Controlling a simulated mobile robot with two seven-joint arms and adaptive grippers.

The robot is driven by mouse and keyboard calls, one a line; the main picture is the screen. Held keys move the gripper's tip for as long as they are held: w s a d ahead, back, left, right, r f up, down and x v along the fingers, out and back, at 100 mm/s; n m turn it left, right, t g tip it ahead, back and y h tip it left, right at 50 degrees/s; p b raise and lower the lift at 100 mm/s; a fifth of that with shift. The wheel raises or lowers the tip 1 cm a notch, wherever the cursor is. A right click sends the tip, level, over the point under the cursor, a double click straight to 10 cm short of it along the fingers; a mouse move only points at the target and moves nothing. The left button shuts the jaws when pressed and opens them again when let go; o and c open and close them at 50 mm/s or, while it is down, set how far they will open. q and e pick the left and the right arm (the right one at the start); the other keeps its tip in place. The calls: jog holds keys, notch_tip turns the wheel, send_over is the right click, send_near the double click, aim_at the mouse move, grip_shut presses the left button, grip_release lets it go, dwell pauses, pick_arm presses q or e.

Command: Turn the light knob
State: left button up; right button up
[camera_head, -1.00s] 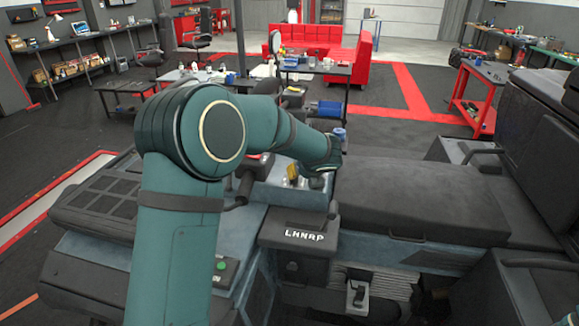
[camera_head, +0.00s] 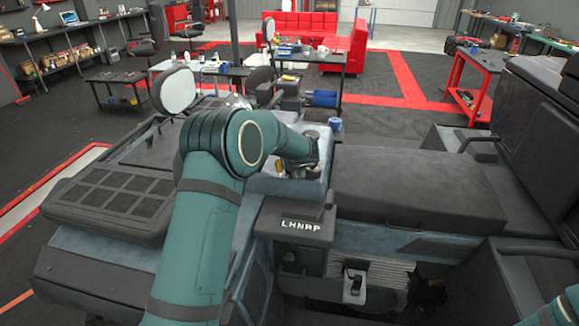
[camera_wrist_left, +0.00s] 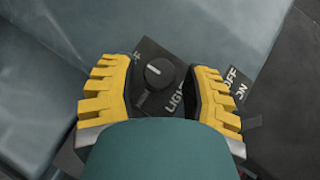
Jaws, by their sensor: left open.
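The light knob (camera_wrist_left: 158,72) is a small round black knob with a pale pointer line. It sits on a dark square plate (camera_wrist_left: 150,50) lettered "LIGHT", partly hidden by my gripper. My left gripper (camera_wrist_left: 158,84) is open, with one yellow finger on each side of the knob. A gap shows between the knob and each finger. I cannot tell how far above the plate the fingertips are. In the head view my left arm reaches over the blue-grey console (camera_head: 262,186), and its gripper and the knob are mostly hidden. My right gripper is out of view.
A second plate (camera_wrist_left: 238,82) marked "OFF" and "ON" lies just right of the right finger. In the head view a box lettered "LHNAP" (camera_head: 298,226) stands in front of the console, and a dark padded seat (camera_head: 410,185) is to its right.

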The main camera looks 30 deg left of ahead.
pick_arm(q)
jog(key=shift+w+a+f, duration=0.35)
jog(key=shift+f, duration=0.15)
jog(key=shift+c, duration=0.5)
grip_shut()
jog(key=shift+n+g+y+p, duration=0.3)
jog(key=shift+n+y+p, duration=0.1)
jog(key=shift+n, duration=0.3)
jog(key=shift+o, duration=0.5)
grip_release()
